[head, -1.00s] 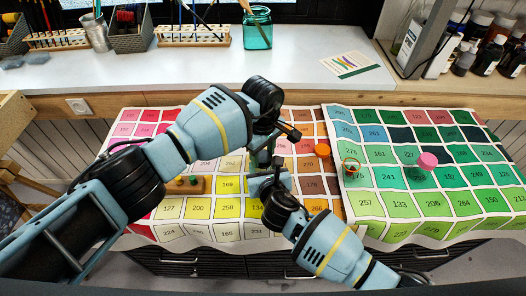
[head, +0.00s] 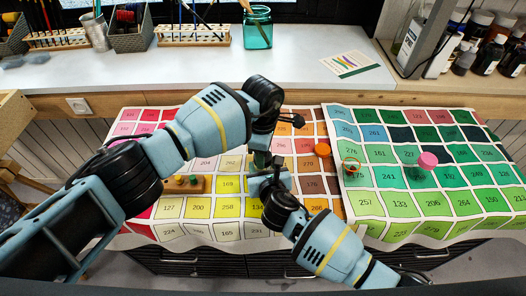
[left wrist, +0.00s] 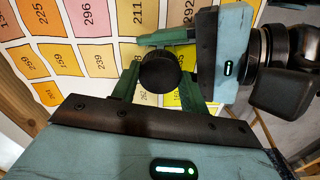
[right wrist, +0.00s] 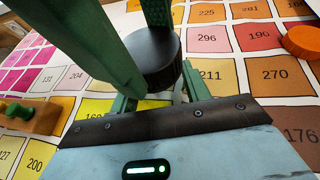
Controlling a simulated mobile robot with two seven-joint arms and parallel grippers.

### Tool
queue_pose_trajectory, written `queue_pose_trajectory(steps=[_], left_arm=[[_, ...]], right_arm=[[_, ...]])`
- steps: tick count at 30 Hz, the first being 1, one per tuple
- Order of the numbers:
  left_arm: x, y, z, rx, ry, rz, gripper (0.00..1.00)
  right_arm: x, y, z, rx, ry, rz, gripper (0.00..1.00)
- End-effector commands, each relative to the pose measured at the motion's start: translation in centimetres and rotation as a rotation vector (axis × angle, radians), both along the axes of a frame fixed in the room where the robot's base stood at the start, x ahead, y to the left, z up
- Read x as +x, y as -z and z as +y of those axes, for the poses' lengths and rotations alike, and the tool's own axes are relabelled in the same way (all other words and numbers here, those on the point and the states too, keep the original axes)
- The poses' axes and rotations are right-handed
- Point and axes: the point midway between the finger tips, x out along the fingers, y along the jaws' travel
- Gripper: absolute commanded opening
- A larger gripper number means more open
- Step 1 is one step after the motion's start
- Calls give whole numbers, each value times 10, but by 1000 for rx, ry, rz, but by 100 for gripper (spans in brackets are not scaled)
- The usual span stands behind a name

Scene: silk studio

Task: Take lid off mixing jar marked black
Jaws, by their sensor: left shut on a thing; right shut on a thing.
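The round black lid (left wrist: 160,73) shows in the left wrist view between the green fingers of my left gripper (left wrist: 160,88), which is shut on it. In the right wrist view the black lid (right wrist: 153,58) is in front of my right gripper (right wrist: 158,95), with left gripper fingers on either side. My right gripper is shut low, beneath the lid, on what appears to be the jar body. The jar body is mostly hidden, so I cannot tell whether the lid is seated. In the head view my left gripper (head: 262,155) is above my right gripper (head: 268,184).
Numbered colour cloths (head: 400,205) cover the bench front. An orange lid (head: 322,150), an orange-rimmed jar (head: 351,166) and a pink-lidded jar (head: 428,159) stand to the right. A wooden block with pegs (head: 188,184) lies left, close by my left arm. The white shelf (head: 190,66) is behind.

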Motion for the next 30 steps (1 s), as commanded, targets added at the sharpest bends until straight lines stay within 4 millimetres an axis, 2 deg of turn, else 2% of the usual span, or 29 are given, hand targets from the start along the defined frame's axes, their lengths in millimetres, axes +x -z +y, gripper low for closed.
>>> queue_pose_trajectory(steps=[3,4,9,20,30], left_arm=[[1,-1,0,-2,1,-5,17],[1,-1,0,-2,2,-5,47],[1,-1,0,-2,3,-4,66],[1,-5,0,0,3,-2,66],[1,-43,0,-1,4,-3,66]], right_arm=[[-1,0,2,2,-5,0,0],[-1,0,2,2,-5,0,0],[-1,0,2,1,-4,0,0],[0,0,0,0,0,0,0],[0,0,0,0,0,0,0]])
